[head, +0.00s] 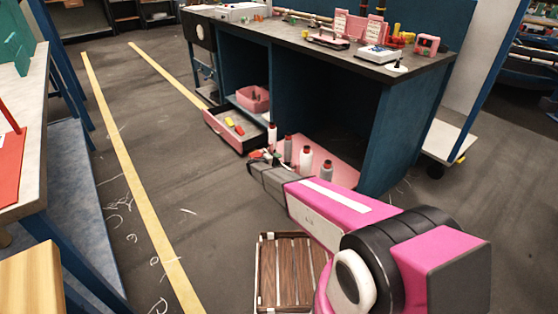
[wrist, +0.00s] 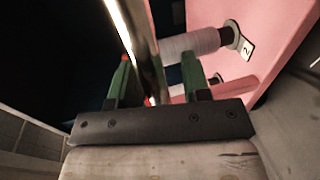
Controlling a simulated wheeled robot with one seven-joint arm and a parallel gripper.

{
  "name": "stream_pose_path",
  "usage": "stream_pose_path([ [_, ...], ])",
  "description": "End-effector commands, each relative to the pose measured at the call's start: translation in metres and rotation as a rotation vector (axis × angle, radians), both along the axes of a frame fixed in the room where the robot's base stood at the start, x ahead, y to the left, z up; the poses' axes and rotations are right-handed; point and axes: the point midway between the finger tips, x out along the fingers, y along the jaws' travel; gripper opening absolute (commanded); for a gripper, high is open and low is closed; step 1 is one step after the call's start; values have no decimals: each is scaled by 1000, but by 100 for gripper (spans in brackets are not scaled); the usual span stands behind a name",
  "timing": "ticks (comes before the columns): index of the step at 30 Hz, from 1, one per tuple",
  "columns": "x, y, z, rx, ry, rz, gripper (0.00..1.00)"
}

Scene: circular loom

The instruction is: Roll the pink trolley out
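The pink trolley (head: 342,174) stands low under the workbench, with several pale, red-topped spools on it. In the wrist view its pink surface (wrist: 275,30) fills the upper right, beside a white spool and a tag marked 2. My gripper (head: 262,158) is at the trolley's near left side in the head view. In the wrist view my gripper's green fingers (wrist: 157,78) are apart, and a shiny metal bar (wrist: 138,40) runs between them, closer to the left finger. A gap shows between the bar and the right finger. The bar's lower end is hidden.
The workbench (head: 420,72) stands over the trolley, its blue side panel (head: 398,130) to the right. An open drawer (head: 236,130) juts out left of my gripper. A slatted wooden crate (head: 284,272) is on the floor in front. Floor toward the yellow line (head: 128,175) is clear.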

Motion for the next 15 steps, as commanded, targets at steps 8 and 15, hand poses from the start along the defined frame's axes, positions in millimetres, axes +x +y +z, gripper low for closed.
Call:
stream_pose_path([
  [8, 1, -2, 1, -2, -1, -1, 46],
  [15, -11, 14, 6, -1, -1, 1, 46],
])
